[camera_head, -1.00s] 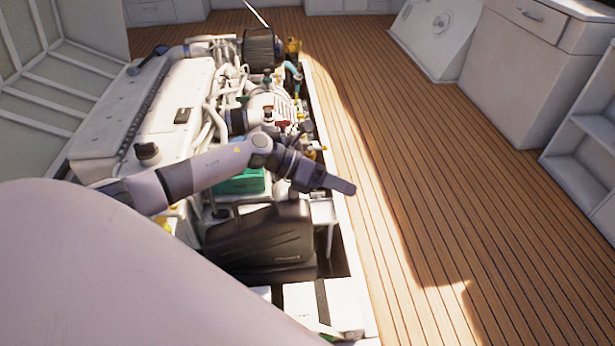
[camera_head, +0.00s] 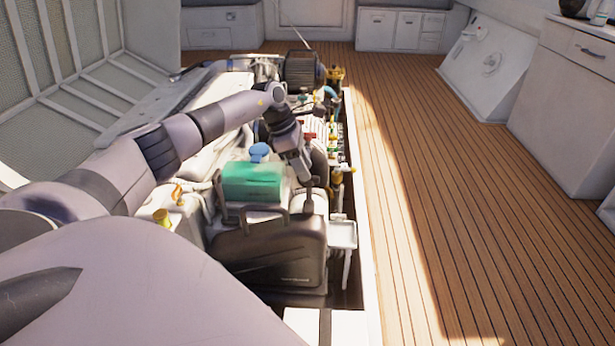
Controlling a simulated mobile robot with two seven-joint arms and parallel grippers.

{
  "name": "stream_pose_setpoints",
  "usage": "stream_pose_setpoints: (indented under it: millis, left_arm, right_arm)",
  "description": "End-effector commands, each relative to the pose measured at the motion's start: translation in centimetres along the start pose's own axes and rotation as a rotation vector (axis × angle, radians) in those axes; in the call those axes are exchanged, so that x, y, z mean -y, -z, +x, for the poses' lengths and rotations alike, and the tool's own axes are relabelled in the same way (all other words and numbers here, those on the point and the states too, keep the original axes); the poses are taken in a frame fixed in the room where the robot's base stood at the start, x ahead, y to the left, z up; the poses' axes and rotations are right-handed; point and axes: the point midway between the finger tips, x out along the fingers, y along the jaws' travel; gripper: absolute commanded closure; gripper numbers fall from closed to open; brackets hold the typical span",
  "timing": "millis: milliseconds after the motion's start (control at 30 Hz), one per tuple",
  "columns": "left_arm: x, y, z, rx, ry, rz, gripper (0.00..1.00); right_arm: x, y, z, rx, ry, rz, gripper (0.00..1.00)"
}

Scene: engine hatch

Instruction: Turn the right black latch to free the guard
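A black guard (camera_head: 268,258), a box-like cover with a raised handle-like edge, stands at the near end of the engine. My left gripper (camera_head: 304,171) reaches over the engine from the left and points down, just above and behind the guard's right top corner. Whether its fingers are open or shut is too small to tell. A small dark upright part (camera_head: 309,196) shows right below the fingertips at that corner; it may be the right black latch, and I cannot tell if the fingers touch it. My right gripper is out of view.
A green box (camera_head: 253,182) and a blue cap (camera_head: 259,151) sit behind the guard. A white bracket (camera_head: 342,236) stands to its right. The raised hatch lid (camera_head: 60,80) is at the left. The wooden deck (camera_head: 450,210) to the right is clear.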

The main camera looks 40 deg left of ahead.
Motion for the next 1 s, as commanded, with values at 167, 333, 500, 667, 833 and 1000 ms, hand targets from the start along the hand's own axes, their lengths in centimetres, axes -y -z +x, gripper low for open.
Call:
stream_pose_setpoints:
  millis: [167,333,500,667,833,1000]
  left_arm:
    - [0.0,0.1,2.1,0.000,0.001,0.000,0.62]
    - [0.0,0.0,2.4,0.001,0.000,0.000,0.62]
    - [0.0,-0.1,2.4,0.001,0.000,0.000,0.65]
    - [0.0,-0.1,2.3,0.001,0.000,0.000,1.00]
    - [0.0,-0.1,2.3,0.001,-0.001,-0.003,1.00]
    - [0.1,-0.1,2.1,0.001,-0.012,-0.030,1.00]
  right_arm:
    - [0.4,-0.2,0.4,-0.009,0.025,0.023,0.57]
    - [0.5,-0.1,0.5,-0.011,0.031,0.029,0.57]
    - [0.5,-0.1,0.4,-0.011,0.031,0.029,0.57]
    - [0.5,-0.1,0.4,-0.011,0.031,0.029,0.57]
    - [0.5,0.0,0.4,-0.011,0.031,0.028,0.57]
    - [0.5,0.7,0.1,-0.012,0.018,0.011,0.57]
